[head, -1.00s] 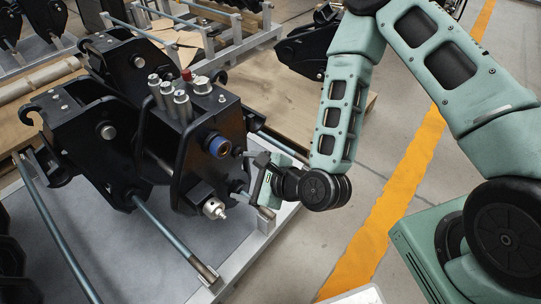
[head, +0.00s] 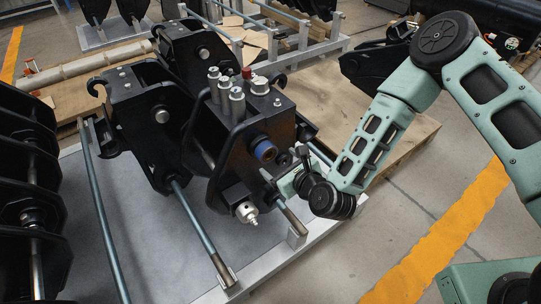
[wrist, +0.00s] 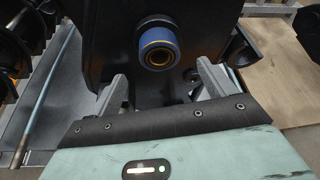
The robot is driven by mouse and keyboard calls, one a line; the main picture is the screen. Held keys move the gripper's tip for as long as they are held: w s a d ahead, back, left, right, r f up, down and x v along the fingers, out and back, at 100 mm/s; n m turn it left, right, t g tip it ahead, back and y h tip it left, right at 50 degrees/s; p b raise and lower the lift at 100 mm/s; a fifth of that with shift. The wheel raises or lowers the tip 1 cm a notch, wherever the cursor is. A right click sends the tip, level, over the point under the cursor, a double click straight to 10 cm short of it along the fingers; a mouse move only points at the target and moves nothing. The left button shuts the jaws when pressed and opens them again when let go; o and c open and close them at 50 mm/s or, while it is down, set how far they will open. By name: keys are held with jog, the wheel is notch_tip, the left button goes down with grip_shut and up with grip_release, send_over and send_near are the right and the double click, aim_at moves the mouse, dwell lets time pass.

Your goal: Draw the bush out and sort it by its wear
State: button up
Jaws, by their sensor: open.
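The bush (head: 264,150) is a dark round piece with a blue band, standing out from the side of the black quick coupler (head: 228,165). In the wrist view the bush (wrist: 158,48) shows its blue band with a thin orange edge, above and between the fingers. My gripper (head: 284,166) is open and empty in front of that side. In the wrist view my gripper's (wrist: 163,84) two grey fingers stand apart below the bush, with no contact to be seen. How deep the bush sits in the coupler is hidden.
Steel rods (head: 198,233) and a silver fitting (head: 246,212) stick out beside and below the bush. The coupler rests on a grey pallet frame (head: 316,226). Another black coupler (head: 28,190) stands at the left. Open floor lies at the right. No sorting container shows.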

aim_at(270, 156)
jog(key=x, duration=0.6)
jog(key=shift+w+a+f, duration=0.1)
jog(key=shift+w+a, duration=0.05)
jog(key=shift+w, duration=0.05)
jog(key=c, duration=1.2)
jog(key=o, duration=0.4)
jog(key=c, duration=0.4)
